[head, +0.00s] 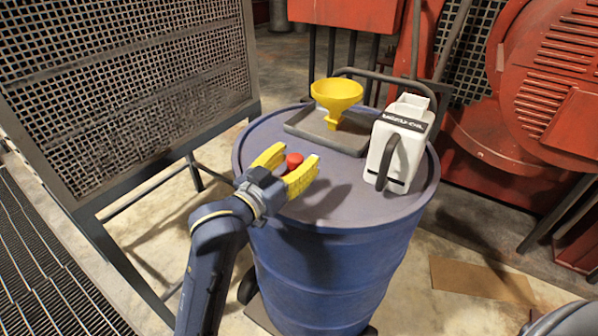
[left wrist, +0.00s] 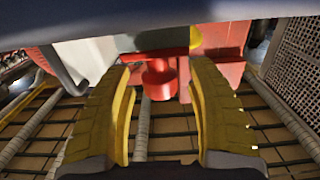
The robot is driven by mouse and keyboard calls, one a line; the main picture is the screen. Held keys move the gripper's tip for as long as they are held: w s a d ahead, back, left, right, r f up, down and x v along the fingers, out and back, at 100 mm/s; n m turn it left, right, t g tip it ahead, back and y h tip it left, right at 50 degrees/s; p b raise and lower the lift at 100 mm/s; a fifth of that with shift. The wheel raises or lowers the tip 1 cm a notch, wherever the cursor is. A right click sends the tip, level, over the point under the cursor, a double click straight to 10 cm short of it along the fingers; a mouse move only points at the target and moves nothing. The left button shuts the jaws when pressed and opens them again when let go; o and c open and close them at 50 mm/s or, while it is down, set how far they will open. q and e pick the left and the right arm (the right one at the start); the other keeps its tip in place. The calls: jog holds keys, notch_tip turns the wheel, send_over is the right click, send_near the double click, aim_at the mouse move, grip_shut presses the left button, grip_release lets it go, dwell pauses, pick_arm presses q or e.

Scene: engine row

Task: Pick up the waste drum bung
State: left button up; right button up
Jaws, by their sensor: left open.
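The waste drum bung is a small red plug (head: 294,160) at the left part of the blue drum's (head: 325,275) top. My left gripper (head: 297,154) is open over the drum top, with its two yellow fingers on either side of the bung. In the left wrist view, the red bung (left wrist: 158,82) shows between the spread fingers (left wrist: 160,68), with a visible gap on each side. I cannot tell whether the bung is seated in the drum. My right gripper is not in view.
A yellow funnel (head: 337,95) stands at a grey tray (head: 303,128) on the drum's far side. A white jug (head: 411,130) with a dark handle stands on the right of the drum top. A mesh guard (head: 120,85) is at left; red machinery (head: 550,80) is behind.

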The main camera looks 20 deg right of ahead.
pick_arm(q)
grip_shut()
dwell(0.4)
jog(key=shift+r, duration=0.15)
